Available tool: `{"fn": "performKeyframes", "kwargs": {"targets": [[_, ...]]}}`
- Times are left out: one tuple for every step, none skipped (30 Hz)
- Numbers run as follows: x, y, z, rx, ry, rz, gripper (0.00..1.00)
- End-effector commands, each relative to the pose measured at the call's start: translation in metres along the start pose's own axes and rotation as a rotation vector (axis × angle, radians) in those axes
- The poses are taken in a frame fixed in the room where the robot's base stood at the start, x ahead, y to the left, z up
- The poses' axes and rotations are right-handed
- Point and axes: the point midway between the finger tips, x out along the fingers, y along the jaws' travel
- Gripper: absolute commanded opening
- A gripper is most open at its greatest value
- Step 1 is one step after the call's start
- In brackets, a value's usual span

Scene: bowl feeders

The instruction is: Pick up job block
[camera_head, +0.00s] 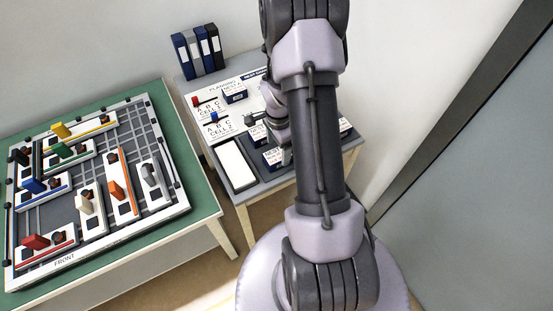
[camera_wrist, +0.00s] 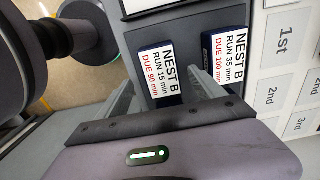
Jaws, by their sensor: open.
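Job blocks are dark blue with white printed labels. In the wrist view one block (camera_wrist: 163,72) reads NEST B, RUN 15 min, DUE 90 min. A second block (camera_wrist: 226,55) beside it reads NEST B, RUN 35 min, DUE 100 min. My gripper (camera_wrist: 165,85) is open, its fingers to either side of the RUN 15 block; I cannot tell its height or any contact. In the head view my gripper (camera_head: 286,154) is over the planning table's front part, partly hidden by my arm. Job blocks (camera_head: 273,157) and (camera_head: 258,138) show just left of it.
The planning board (camera_head: 222,87) holds another block (camera_head: 236,96), a red marker (camera_head: 196,100) and a blue marker (camera_head: 214,115). A white tray (camera_head: 237,165) lies at front left. Binders (camera_head: 197,52) stand behind. A green table (camera_head: 205,196) with feeders is on the left.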

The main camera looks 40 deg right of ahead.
Motion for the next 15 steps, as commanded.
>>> {"fn": "performKeyframes", "kwargs": {"targets": [[0.005, 0.0, 0.0, 0.0, 0.0, 0.0, 0.78], [0.008, 0.0, 0.0, 0.0, 0.0, 0.001, 0.78], [0.013, -0.001, 0.0, 0.0, -0.001, 0.001, 0.78], [0.019, -0.001, 0.0, 0.0, -0.001, 0.001, 0.78], [0.025, -0.001, 0.0, 0.0, -0.001, 0.002, 0.78], [0.034, -0.002, 0.0, 0.0, -0.001, 0.002, 0.78], [0.041, -0.002, 0.0, -0.001, -0.001, 0.002, 0.78], [0.047, -0.002, 0.0, -0.001, -0.001, 0.003, 0.78], [0.052, -0.002, 0.0, -0.001, -0.001, 0.002, 0.78], [0.054, -0.002, 0.0, -0.002, 0.0, 0.001, 0.78], [0.054, -0.003, 0.0, -0.002, 0.0, 0.0, 0.78], [0.054, -0.003, 0.0, -0.002, 0.0, 0.0, 0.78], [0.053, -0.003, 0.0, -0.002, 0.0, -0.001, 0.78], [0.052, -0.003, 0.0, -0.002, 0.0, -0.001, 0.78], [0.052, -0.003, 0.0, -0.002, 0.0, 0.0, 0.78]]}}
